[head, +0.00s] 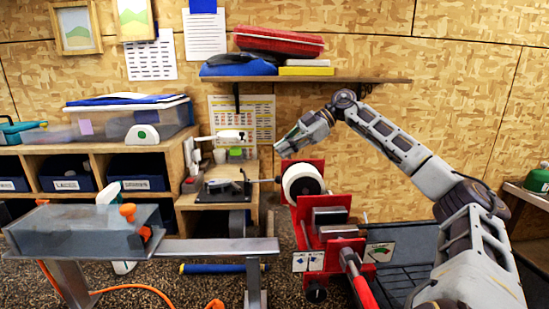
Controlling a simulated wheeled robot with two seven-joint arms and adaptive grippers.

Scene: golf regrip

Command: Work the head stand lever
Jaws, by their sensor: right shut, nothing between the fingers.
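A red stand (311,226) stands right of centre, with grey metal blocks (330,216) between its plates and picture labels on its front. A lever with a red grip (365,292) slants down from its right front toward me. A white roll (302,181) sits at the stand's back end. My right gripper (281,151) reaches in from the right, above and behind the white roll. It is shut and empty, apart from the stand and well away from the red-grip lever. My left gripper is out of view.
A metal bench with a grey trough (78,232) and orange knobs stands front left. Behind it, a wooden cubby unit (95,158) holds dark bins. A small black device (222,188) sits on a wooden stand. A wall shelf (350,80) is above my right gripper. An orange hose lies on the floor.

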